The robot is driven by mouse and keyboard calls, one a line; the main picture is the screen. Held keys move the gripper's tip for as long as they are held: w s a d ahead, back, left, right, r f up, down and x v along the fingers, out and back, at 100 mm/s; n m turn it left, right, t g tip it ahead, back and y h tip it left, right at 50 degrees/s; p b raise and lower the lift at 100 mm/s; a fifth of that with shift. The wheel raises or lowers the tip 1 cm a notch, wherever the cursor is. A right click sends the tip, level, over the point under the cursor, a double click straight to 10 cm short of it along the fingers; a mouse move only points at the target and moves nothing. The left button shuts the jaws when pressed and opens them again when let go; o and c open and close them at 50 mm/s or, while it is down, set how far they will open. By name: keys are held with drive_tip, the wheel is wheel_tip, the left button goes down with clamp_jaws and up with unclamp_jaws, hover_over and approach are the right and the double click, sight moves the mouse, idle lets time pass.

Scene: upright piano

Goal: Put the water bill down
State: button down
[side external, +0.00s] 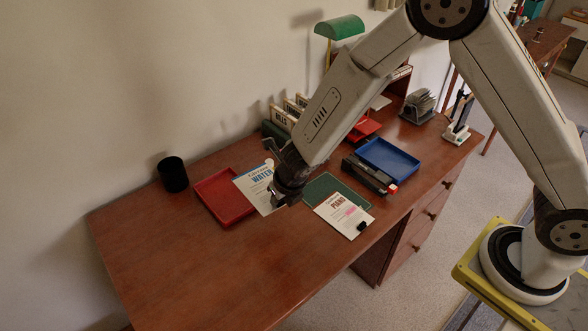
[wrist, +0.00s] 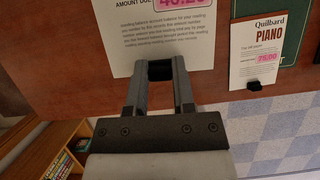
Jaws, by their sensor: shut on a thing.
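The water bill (side external: 254,187), a white sheet with a blue "WATER" heading, is in my gripper (side external: 278,200) over the left-middle of the desk. In the wrist view the lower part of the bill (wrist: 165,38) shows a pink amount box. My gripper (wrist: 160,72) is shut on a black clip (wrist: 160,69) at the bill's lower edge. In the side view the bill overlaps the right edge of the red tray (side external: 223,197); I cannot tell whether it touches the tray or the desk. My wrist hides part of the bill there.
The piano bill (side external: 343,213), with a black clip, lies right of my gripper, by a green mat (side external: 336,187). A black stapler-like thing (side external: 369,176) and a blue tray (side external: 388,159) stand beyond. A black cup (side external: 172,174) stands left. The desk's front left (side external: 190,270) is clear.

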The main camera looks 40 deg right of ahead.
sight(251, 187)
drive_tip(key=shift+w+r+n, duration=0.1)
drive_tip(key=shift+w+n, duration=0.2)
drive_tip(key=shift+w, duration=0.2)
drive_tip(key=shift+w+a, duration=0.1)
drive_tip(key=shift+w, duration=0.05)
drive_tip(key=shift+w+a+f, duration=0.1)
drive_tip(key=shift+w+f, duration=0.2)
drive_tip(key=shift+w, duration=0.25)
drive_tip(key=w+f, duration=0.1)
drive_tip(key=w, duration=0.1)
drive_tip(key=w+a+f, duration=0.1)
drive_tip(key=w, duration=0.1)
drive_tip(key=w+f, duration=0.1)
drive_tip(key=w, duration=0.2)
drive_tip(key=shift+a+f, duration=0.15)
drive_tip(key=shift+a, duration=0.25)
drive_tip(key=shift+w+a+f, duration=0.2)
drive_tip(key=shift+w+f, duration=0.55)
drive_tip(key=shift+f, duration=0.1)
drive_tip(key=shift+w+a+f, duration=0.15)
drive_tip(key=shift+w+f, duration=0.6)
drive_tip(key=shift+f, duration=0.1)
drive_tip(key=shift+w+a+f, duration=0.2)
drive_tip(key=shift+w+f, duration=0.55)
drive_tip(key=shift+f, duration=0.1)
drive_tip(key=shift+f, duration=0.1)
